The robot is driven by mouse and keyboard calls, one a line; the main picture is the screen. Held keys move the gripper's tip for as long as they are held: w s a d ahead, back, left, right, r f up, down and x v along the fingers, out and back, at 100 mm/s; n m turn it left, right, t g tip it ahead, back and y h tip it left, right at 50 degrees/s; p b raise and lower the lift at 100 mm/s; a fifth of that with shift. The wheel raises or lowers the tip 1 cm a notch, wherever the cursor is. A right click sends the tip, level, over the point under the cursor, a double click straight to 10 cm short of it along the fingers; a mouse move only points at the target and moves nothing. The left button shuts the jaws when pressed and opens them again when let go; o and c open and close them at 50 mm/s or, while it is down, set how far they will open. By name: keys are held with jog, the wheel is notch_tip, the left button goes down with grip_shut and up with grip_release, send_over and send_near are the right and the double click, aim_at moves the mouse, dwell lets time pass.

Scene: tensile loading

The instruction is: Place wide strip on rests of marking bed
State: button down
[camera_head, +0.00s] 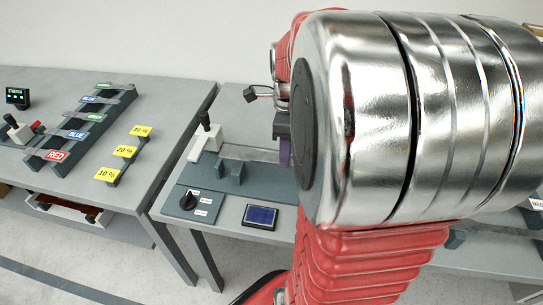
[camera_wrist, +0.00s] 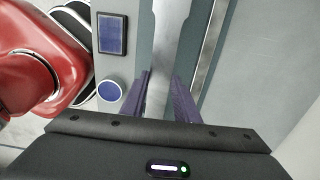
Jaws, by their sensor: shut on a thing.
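In the wrist view, my gripper (camera_wrist: 160,100) has purple fingers shut on a pale metal strip (camera_wrist: 170,35). The strip runs away from the fingers toward the top of the picture, narrow in the middle and wider at its far end. In the head view, one purple finger (camera_head: 284,152) shows beside my large silver arm joint, which hides most of the gripper. Dark upright rests (camera_head: 236,172) stand on a grey-green bed to its left. A pale bar lies behind them; I cannot tell whether it is the held strip or whether it touches the rests.
A white block with a black lever (camera_head: 206,138), a black dial (camera_head: 188,201) and a blue display (camera_head: 260,215) surround the rests. A separate table to the left bears a labelled rack (camera_head: 80,127) and yellow percent tags (camera_head: 124,151). A gap divides the tables.

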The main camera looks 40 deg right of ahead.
jog(key=shift+f, duration=0.85)
jog(key=shift+f, duration=1.85)
jog(key=shift+f, duration=0.1)
jog(key=c, duration=1.4)
grip_release()
jog(key=shift+o, duration=0.2)
notch_tip(320, 180, up, 12)
jog(key=shift+r, duration=0.1)
